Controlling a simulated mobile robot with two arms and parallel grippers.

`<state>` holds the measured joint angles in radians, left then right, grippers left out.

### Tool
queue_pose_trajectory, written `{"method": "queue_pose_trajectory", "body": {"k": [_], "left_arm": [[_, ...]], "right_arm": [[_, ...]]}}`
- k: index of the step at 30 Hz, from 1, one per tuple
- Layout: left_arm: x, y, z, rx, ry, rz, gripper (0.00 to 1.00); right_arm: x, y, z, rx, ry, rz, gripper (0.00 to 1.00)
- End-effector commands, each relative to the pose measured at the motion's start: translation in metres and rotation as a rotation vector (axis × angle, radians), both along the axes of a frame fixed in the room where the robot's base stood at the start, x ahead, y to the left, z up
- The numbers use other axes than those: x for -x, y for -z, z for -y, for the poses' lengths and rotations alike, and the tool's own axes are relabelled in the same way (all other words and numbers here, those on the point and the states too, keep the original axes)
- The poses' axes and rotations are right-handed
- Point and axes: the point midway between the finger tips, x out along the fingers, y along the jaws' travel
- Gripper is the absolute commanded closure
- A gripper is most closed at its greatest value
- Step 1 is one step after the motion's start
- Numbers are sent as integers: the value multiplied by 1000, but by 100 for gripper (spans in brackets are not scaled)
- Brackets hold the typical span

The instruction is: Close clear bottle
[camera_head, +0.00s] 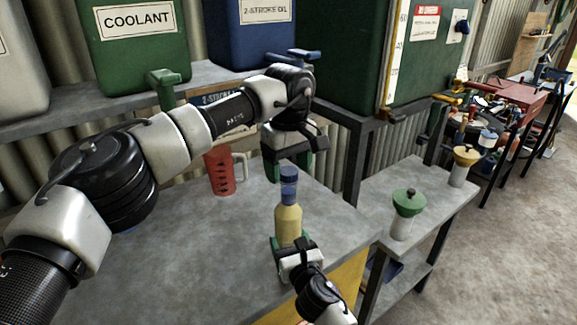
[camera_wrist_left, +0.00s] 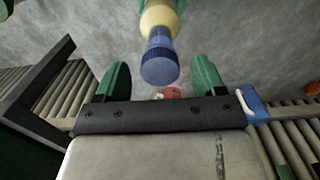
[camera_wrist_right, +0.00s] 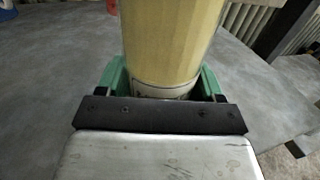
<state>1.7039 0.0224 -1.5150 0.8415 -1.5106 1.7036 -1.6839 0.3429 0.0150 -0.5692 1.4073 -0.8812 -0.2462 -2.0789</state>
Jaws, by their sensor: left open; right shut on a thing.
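The clear bottle (camera_head: 288,222) holds yellow liquid and stands upright above the grey bench top, near its right front. A blue cap (camera_head: 288,174) sits at the top of its neck; I cannot tell how tightly it is seated. My right gripper (camera_head: 291,246) is shut around the lower part of the bottle; the right wrist view shows the yellow body (camera_wrist_right: 170,45) between green fingers. My left gripper (camera_head: 288,163) is open at the cap's height, just behind it. In the left wrist view the cap (camera_wrist_left: 159,66) lies ahead of and between the spread fingers, apparently untouched.
A red measuring jug (camera_head: 220,172) stands on the bench behind and left of the bottle. A green-topped container (camera_head: 406,208) and a yellow-topped one (camera_head: 462,165) stand on the side bench. Large tanks (camera_head: 140,45) line the back shelf. The bench's left front is clear.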

Motion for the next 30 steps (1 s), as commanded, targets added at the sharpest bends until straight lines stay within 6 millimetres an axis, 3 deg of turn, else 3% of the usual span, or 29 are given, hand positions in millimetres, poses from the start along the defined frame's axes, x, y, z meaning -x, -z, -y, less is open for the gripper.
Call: {"method": "queue_pose_trajectory", "body": {"k": [5, 15, 21, 30], "left_arm": [[0, -26, 1, 1, 0, 5, 30], [0, -96, 1, 1, -2, 3, 30], [0, -114, 1, 1, 0, 2, 30], [0, -118, 0, 1, 1, 1, 30]], "right_arm": [[0, 0, 0, 0, 0, -1, 99], [0, 1, 0, 0, 0, -1, 99], [0, 0, 0, 0, 0, -1, 99], [0, 0, 0, 0, 0, -1, 99]]}}
